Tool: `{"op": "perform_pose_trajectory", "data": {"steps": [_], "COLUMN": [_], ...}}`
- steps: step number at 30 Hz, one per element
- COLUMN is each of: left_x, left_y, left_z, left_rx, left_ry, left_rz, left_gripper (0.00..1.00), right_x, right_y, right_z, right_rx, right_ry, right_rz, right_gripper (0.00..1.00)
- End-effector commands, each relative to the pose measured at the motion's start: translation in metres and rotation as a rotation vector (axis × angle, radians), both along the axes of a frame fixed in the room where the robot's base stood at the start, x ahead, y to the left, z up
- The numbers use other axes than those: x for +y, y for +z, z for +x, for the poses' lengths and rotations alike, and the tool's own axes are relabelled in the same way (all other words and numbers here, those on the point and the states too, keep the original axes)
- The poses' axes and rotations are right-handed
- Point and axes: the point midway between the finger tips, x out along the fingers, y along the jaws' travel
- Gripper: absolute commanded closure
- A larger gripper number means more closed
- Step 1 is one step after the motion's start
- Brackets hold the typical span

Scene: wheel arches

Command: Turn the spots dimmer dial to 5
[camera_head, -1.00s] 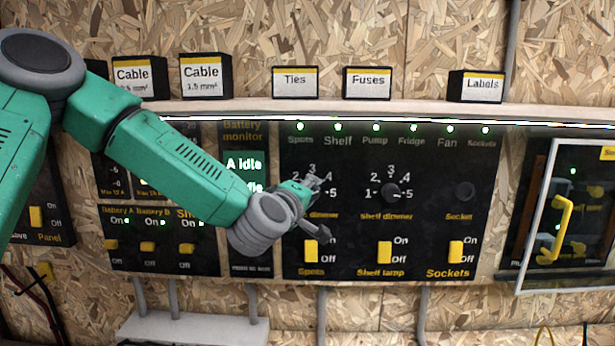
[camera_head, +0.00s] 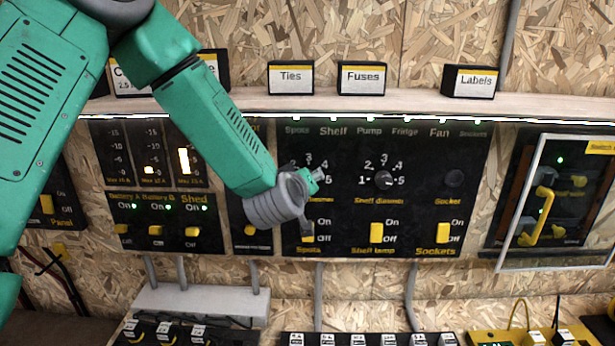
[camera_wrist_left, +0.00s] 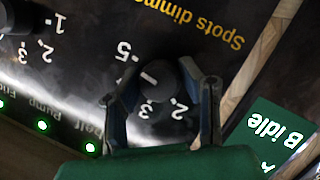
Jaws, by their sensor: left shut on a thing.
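The spots dimmer dial (camera_wrist_left: 158,80) is a dark round knob with a white pointer line, in the middle of the left wrist view. The label "Spots dimmer" is beside it. My left gripper (camera_wrist_left: 160,90) is shut on this knob, one finger on each side. The pointer line slants toward the side of the printed 5; the exact number it marks is hard to tell. The 4 is hidden, seemingly behind a finger. In the head view my left gripper (camera_head: 316,181) is at the panel and covers the knob and part of its scale. My right gripper is not in view.
The shelf dimmer knob (camera_head: 384,180) is to the right, with the shelf lamp switch (camera_head: 377,233) below it. A wooden shelf (camera_head: 400,104) with label boxes runs above the panel. A framed clear door with a yellow handle (camera_head: 541,216) is at right.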

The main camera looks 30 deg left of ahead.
Motion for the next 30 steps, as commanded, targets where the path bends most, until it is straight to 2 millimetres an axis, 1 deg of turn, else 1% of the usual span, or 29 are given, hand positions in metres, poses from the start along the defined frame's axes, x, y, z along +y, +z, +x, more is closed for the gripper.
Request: {"op": "perform_pose_trajectory", "data": {"steps": [1,13,14,15,25,28,30], "left_x": [-0.002,0.000,0.000,0.000,0.000,-0.002,-0.005], "left_y": [-0.007,-0.009,-0.008,-0.008,-0.002,0.001,0.004], "left_z": [-0.003,-0.003,-0.003,-0.003,-0.004,-0.011,-0.020], "left_rx": [0.022,0.025,0.024,0.023,0.011,0.009,0.011], "left_ry": [-0.005,-0.004,-0.003,-0.002,-0.001,-0.001,-0.001], "left_rz": [0.000,0.002,0.002,0.002,0.003,0.003,0.003], "left_gripper": [0.96,0.96,0.57,0.47,0.47,0.47,0.47], "right_x": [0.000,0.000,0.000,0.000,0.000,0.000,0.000], "right_y": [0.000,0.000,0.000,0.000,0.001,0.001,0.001], "right_z": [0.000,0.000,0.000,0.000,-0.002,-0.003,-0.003], "right_rx": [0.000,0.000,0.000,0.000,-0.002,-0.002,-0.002], "right_ry": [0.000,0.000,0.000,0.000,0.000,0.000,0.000], "right_rz": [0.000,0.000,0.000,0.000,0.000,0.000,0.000], "right_gripper": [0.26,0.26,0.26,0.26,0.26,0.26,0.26]}}
